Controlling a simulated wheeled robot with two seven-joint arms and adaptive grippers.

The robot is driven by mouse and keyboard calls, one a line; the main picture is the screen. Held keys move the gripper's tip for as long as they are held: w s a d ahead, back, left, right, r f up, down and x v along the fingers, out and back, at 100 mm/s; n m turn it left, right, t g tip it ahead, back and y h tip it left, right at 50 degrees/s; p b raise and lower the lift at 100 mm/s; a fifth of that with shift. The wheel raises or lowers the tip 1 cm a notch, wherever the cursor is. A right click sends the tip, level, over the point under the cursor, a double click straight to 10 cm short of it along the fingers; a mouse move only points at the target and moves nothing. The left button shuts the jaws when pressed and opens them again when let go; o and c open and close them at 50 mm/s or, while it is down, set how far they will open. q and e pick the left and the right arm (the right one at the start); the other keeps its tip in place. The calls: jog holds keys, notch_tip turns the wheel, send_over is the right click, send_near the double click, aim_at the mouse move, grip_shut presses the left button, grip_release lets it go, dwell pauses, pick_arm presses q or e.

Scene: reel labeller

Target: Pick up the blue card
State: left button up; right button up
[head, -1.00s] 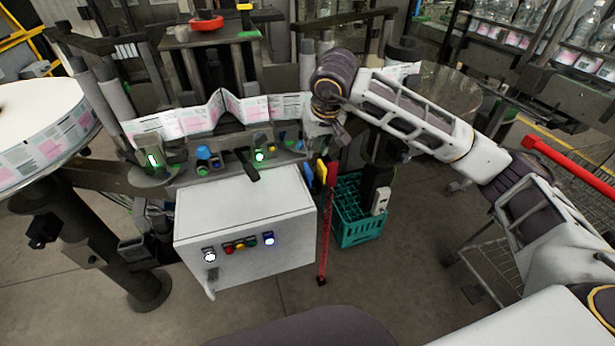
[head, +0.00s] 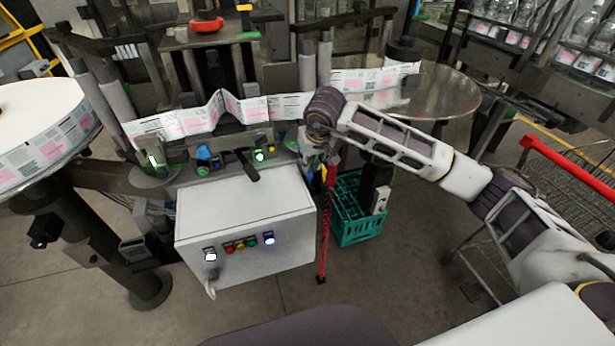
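The blue card (head: 309,174) hangs at the right side of the white control box, beside a narrow yellow card and a red one. Only a small part of it shows, partly covered by my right gripper. My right gripper (head: 318,165) points down right at the cards, its wrist above them. Its fingers are small and dark here, so I cannot tell whether they are open or shut, or whether they touch the blue card. My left gripper is not in view.
The white control box (head: 245,215) with lit buttons stands left of the cards. A teal crate (head: 360,232) stands on the floor to the right. The label web (head: 190,122) runs behind. A red-handled cart (head: 565,160) is at the right.

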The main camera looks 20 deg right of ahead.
aim_at(308, 178)
jog(key=shift+f, duration=0.15)
jog(key=shift+p+x, duration=0.5)
jog(key=shift+x, duration=0.95)
jog(key=shift+w+a+f, duration=0.1)
jog(key=shift+w+f, duration=0.05)
jog(key=shift+f, duration=0.25)
jog(key=shift+w+a+f, duration=0.15)
jog(key=shift+w+f, duration=0.05)
jog(key=shift+f, duration=0.15)
jog(key=shift+w+f, duration=0.1)
jog(key=shift+f, duration=0.15)
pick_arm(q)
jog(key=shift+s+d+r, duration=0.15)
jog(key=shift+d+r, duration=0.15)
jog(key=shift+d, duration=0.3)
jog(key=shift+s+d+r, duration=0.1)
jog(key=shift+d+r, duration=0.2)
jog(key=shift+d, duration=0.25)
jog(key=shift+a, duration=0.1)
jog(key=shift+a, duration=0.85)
pick_arm(e)
grip_shut()
